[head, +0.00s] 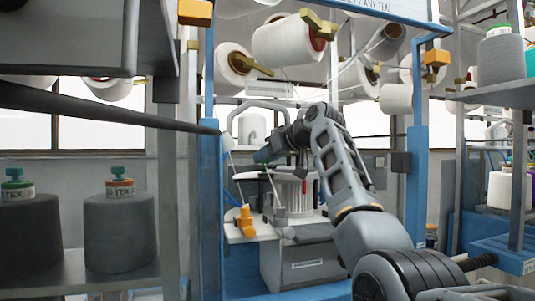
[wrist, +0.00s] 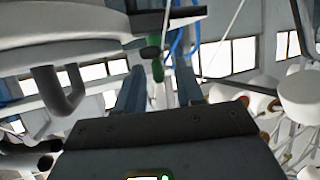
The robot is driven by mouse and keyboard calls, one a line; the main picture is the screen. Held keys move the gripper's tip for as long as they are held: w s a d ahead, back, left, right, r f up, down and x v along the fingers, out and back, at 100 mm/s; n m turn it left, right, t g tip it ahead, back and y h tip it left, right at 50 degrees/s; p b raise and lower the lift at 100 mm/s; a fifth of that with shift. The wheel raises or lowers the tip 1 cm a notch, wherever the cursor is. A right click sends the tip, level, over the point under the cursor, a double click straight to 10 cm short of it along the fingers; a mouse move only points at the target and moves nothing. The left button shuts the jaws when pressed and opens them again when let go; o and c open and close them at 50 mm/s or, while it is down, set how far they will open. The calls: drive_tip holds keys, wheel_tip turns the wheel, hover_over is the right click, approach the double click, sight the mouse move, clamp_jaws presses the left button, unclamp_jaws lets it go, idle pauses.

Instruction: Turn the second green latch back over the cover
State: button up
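A green latch (wrist: 157,68) hangs below a dark block in the wrist view. It appears between the tips of my gripper (wrist: 161,80), whose two blue-grey fingers stand apart. I cannot tell whether either finger touches the latch. A pale curved machine part (wrist: 65,48) fills the upper left of the wrist view; I cannot tell whether it is the cover. In the head view my gripper (head: 268,151) is at the knitting machine, above the white ribbed cylinder (head: 293,194), with a small green spot beside it. My arm hides part of the machine there.
Blue posts (head: 209,200) frame the machine on both sides. A dark bar (head: 100,112) crosses the left of the head view. Yarn cones (head: 120,232) stand on a left shelf, more cones (head: 505,55) on right shelves. White spools (head: 285,40) hang above. An orange fitting (head: 245,220) stands on the machine's plate.

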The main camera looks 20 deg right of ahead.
drive_tip(key=shift+c, duration=0.2)
clamp_jaws()
drive_tip(key=shift+d, duration=0.1)
drive_tip(key=shift+w+d+n+g+y, duration=0.15)
drive_tip(key=shift+n+g+y, duration=0.25)
drive_tip(key=shift+n+y, duration=0.4)
drive_tip(key=shift+n+g+y, duration=1)
drive_tip(key=shift+n+y, duration=0.3)
drive_tip(key=shift+n, duration=0.1)
